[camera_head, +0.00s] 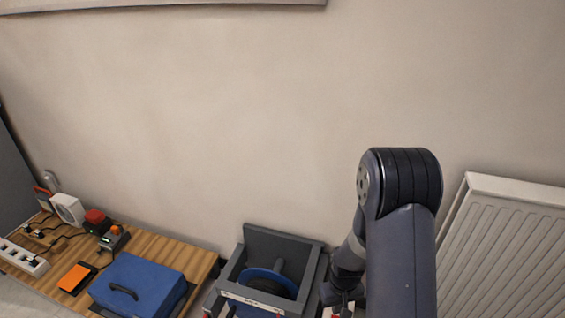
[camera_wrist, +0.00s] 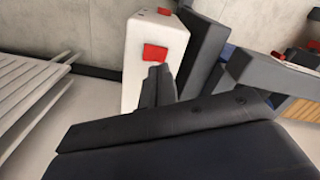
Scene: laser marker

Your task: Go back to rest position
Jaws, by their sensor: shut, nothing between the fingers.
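My gripper (camera_wrist: 158,72) shows in the wrist view with its two dark fingers close together and nothing between them. A white box (camera_wrist: 133,50) with red square patches stands just beyond the fingertips; I cannot tell whether they touch it. In the head view my arm rises at the right and bends down to the left, and my gripper is mostly hidden at the lower edge. A dark grey open-topped frame (camera_head: 283,245) with a blue disc (camera_head: 262,277) inside stands left of my arm. The grey frame also shows in the wrist view (camera_wrist: 207,35).
A wooden bench (camera_head: 165,247) at the lower left holds a blue case (camera_head: 140,277), an orange block (camera_head: 75,278), a red-topped device (camera_head: 95,218) and a power strip (camera_head: 22,258). A white radiator (camera_head: 500,250) stands right of my arm.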

